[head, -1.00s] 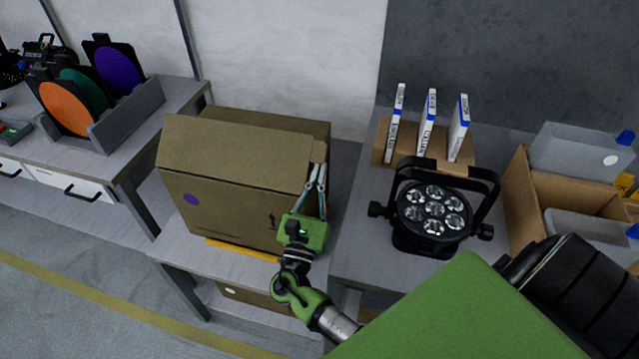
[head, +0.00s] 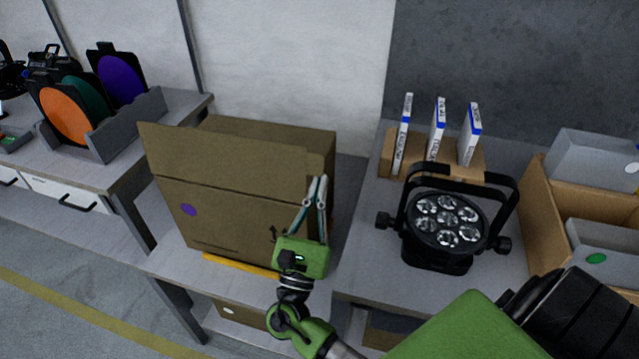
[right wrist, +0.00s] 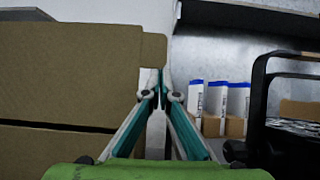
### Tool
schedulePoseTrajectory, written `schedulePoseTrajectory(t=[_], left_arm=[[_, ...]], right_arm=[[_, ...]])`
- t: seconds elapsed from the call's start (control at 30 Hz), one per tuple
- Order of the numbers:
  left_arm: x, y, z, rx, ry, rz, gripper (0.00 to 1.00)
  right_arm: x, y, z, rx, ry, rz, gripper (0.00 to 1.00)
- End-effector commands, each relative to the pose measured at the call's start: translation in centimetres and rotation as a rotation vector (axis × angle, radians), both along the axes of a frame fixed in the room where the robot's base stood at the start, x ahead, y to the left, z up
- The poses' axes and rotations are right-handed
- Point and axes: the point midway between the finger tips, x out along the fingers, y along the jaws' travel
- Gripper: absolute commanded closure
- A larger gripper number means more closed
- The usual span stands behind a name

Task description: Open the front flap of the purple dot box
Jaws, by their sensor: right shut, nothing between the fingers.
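The cardboard box with the purple dot (head: 188,210) stands on a grey table. Its front flap (head: 225,160) is swung up from the front edge, tilted outward, and the box top behind it looks open. The flap also shows in the right wrist view (right wrist: 70,75). My right gripper (head: 318,181) is shut and empty, pointing up at the flap's right end. In the right wrist view its fingertips (right wrist: 155,76) are just right of the cardboard edge; I cannot tell if they touch. My left gripper is not in view.
A black par can light (head: 440,218) stands on the right table, with upright white-blue packs (head: 437,128) in a cardboard holder behind it. An open carton (head: 542,205) is at far right. A rack with coloured discs (head: 125,135) is at left. A yellow strip (head: 240,264) lies at the box's front.

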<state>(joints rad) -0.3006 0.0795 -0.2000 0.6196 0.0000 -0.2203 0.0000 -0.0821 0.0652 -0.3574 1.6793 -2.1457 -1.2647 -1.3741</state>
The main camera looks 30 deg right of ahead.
Motion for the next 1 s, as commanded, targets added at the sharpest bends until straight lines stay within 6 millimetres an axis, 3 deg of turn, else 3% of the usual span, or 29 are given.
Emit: schedulePoseTrajectory(t=[0.2,1.0], left_arm=[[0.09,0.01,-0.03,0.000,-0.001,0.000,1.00],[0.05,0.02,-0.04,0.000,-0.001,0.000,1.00]], right_arm=[[-1.24,0.49,0.02,0.000,0.000,0.001,1.00],[-1.20,0.45,0.01,0.000,0.000,0.000,1.00]])
